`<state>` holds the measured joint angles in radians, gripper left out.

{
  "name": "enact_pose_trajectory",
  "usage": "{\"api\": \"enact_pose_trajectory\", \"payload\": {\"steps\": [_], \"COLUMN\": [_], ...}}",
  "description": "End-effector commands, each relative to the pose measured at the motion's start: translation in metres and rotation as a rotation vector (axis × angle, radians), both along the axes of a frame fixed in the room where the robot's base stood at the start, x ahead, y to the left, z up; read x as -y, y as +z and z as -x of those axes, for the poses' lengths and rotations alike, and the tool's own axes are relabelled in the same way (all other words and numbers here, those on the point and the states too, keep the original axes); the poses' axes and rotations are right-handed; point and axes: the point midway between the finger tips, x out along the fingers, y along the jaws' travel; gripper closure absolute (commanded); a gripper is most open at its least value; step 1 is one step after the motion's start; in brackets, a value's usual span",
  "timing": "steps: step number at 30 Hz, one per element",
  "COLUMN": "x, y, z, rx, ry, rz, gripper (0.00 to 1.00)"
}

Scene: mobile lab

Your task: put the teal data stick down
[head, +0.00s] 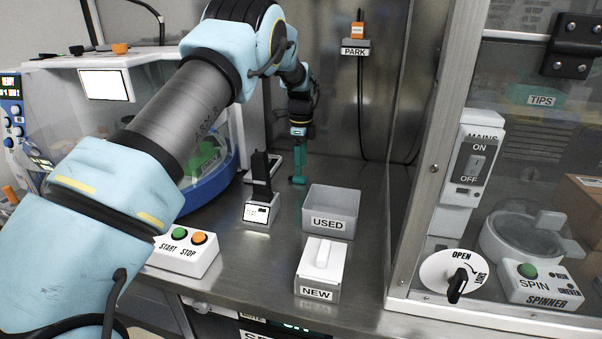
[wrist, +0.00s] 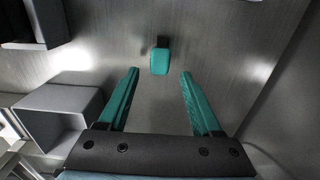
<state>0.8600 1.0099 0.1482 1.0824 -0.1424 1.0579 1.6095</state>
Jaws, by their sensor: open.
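The teal data stick (wrist: 159,62) shows in the wrist view as a small teal block with a dark end, on the bare steel bench. It lies just beyond and between the tips of my gripper (wrist: 159,76), whose teal fingers are spread wide. I see a gap on both sides of the stick, with neither finger touching it. In the head view my gripper (head: 299,168) points down at the bench behind the USED bin. The stick (head: 299,181) is hard to separate there from the teal fingers.
The grey USED bin (head: 330,222) stands in front of my gripper, with the white NEW box (head: 320,265) nearer. A black reader with a small screen (head: 257,213) is to the left. The PARK holder (head: 356,47) is on the back wall. A glass-fronted cabinet (head: 430,150) bounds the right.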

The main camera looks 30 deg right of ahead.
Motion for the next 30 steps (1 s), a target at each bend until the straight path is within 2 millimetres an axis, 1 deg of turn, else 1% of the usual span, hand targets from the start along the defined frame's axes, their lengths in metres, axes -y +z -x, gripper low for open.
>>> {"api": "enact_pose_trajectory", "payload": {"steps": [3, 9, 12, 15, 19, 25, 26, 27, 30], "x": [0.001, 0.001, 0.001, 0.000, 0.000, 0.000, 0.000, 0.000, -0.002], "y": [0.026, 0.065, 0.078, 0.086, 0.091, 0.091, 0.091, 0.089, 0.073], "z": [0.000, 0.000, 0.000, 0.000, 0.000, 0.000, 0.000, 0.000, -0.002], "rx": [0.002, 0.002, 0.002, 0.001, 0.000, 0.000, 0.000, -0.001, -0.004], "ry": [0.000, 0.001, 0.000, 0.000, 0.001, 0.001, 0.001, 0.000, 0.001], "rz": [0.005, 0.004, 0.003, 0.001, 0.000, 0.000, 0.000, -0.001, -0.004], "gripper": [0.34, 0.34, 0.34, 0.34, 0.34, 0.34, 0.32, 0.28, 0.28]}}
